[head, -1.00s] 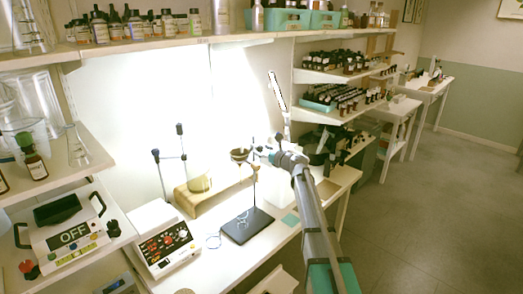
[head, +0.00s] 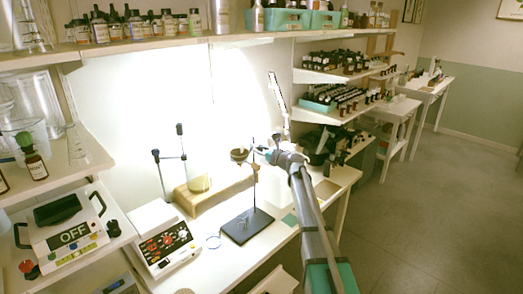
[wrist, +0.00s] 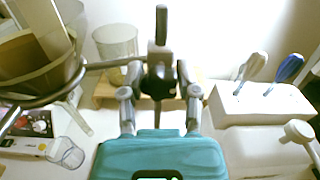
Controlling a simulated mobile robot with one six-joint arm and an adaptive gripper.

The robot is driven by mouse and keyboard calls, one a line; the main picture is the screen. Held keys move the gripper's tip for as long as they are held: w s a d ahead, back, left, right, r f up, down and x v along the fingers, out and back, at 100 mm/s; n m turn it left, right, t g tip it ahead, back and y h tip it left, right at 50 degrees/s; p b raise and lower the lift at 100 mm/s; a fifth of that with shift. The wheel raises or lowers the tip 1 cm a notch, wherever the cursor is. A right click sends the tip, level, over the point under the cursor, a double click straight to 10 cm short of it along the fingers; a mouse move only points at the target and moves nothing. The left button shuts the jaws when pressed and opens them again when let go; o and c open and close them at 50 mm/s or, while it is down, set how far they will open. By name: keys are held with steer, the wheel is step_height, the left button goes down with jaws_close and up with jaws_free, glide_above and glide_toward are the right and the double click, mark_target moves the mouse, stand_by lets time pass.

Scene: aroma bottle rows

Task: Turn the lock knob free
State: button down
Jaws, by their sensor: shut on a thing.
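The black lab stand has a flat base (head: 247,226) on the bench and an upright rod (head: 254,188). My gripper (wrist: 159,97) is shut on the lock knob, one finger on each side. In the head view my gripper (head: 262,150) is at the rod, and the knob is too small to make out.
A glass beaker (wrist: 116,45) stands on a wooden riser (head: 190,202) behind. A white box with blue and white handles (wrist: 265,103) is close on the right. A white device with red controls (head: 165,240) stands left on the bench. Bottle shelves line the wall above.

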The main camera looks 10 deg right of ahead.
steer(key=shift+w+d, duration=0.1)
steer(key=shift+d, duration=0.05)
steer(key=shift+n, duration=1.1)
steer(key=n, duration=1.1)
steer(key=shift+a+n, duration=0.2)
steer(key=shift+n, duration=0.1)
